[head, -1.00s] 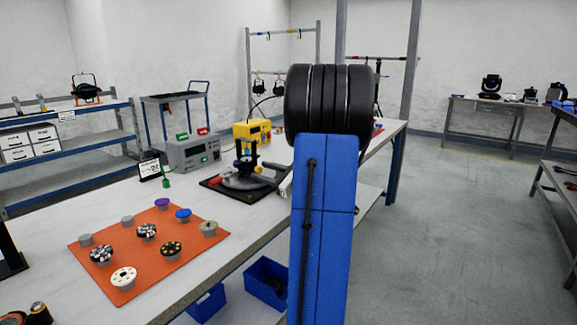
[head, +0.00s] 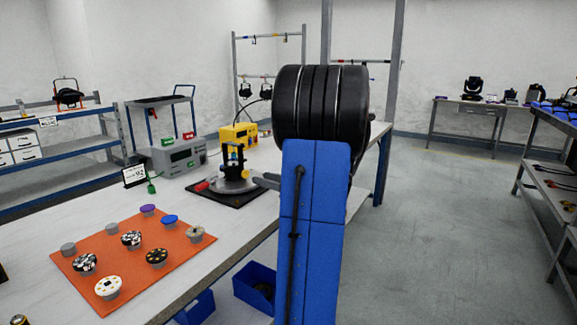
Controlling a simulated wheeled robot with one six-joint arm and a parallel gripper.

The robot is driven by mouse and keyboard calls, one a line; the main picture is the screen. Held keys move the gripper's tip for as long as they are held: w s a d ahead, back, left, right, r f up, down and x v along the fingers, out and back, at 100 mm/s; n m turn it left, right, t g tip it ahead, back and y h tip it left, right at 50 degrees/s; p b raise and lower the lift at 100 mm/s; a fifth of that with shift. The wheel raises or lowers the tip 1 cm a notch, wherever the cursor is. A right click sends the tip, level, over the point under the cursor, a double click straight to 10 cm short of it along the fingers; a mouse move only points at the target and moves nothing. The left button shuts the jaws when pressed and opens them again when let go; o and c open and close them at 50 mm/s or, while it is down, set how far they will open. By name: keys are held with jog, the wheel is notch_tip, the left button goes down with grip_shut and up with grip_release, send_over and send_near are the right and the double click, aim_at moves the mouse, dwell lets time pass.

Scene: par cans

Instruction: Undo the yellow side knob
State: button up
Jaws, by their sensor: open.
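A turntable-like fixture with a round grey base (head: 234,185) stands on a black board (head: 228,196) on the workbench. A black upright part (head: 234,163) rises from it, with small blue and yellow bits near its top. The yellow side knob is too small to pick out surely there. My gripper (head: 266,182) shows only as a grey part reaching left from behind my blue and black arm, just right of the fixture. It is open, with no thing seen in it. Most of it is hidden by my arm, and I cannot tell whether it touches the fixture.
A yellow box (head: 229,133) and a grey instrument box (head: 178,156) stand behind the fixture. A small display (head: 136,175) is to the left. An orange mat (head: 177,245) with several round pieces lies in front. Blue bins (head: 250,272) sit below the bench. Open floor lies right.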

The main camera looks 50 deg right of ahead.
jog(key=s, duration=1)
jog(key=shift+d, duration=0.4)
jog(key=shift+s+a+r, duration=0.1)
jog(key=shift+s, duration=0.1)
jog(key=shift+w+a+r+n+g, duration=0.45)
jog(key=shift+a+r+n+g, duration=0.15)
jog(key=shift+r+g, duration=0.1)
jog(key=shift+w+a+r+n+g+h, duration=0.2)
jog(key=shift+r+n+g, duration=0.1)
jog(key=shift+r, duration=0.15)
jog(key=shift+w+a+r+n+g+h, duration=0.1)
jog(key=shift+a+r+n+g, duration=0.1)
jog(key=shift+r+g, duration=0.15)
notch_tip(320, 180, up, 3)
jog(key=n+g+h, duration=0.1)
send_near(247, 174)
jog(key=shift+g+h, duration=0.25)
jog(key=shift+h, duration=0.05)
jog(key=x, duration=0.8)
jog(key=shift+w+a+r, duration=0.1)
jog(key=shift+w+a, duration=0.05)
jog(key=shift+a, duration=0.1)
jog(key=shift+d+r, duration=0.1)
jog(key=m+y, duration=0.2)
jog(key=shift+d+m, duration=0.1)
jog(key=shift+m, duration=0.3)
jog(key=v, duration=1.7)
jog(key=shift+d+r, duration=0.2)
jog(key=shift+r, duration=0.1)
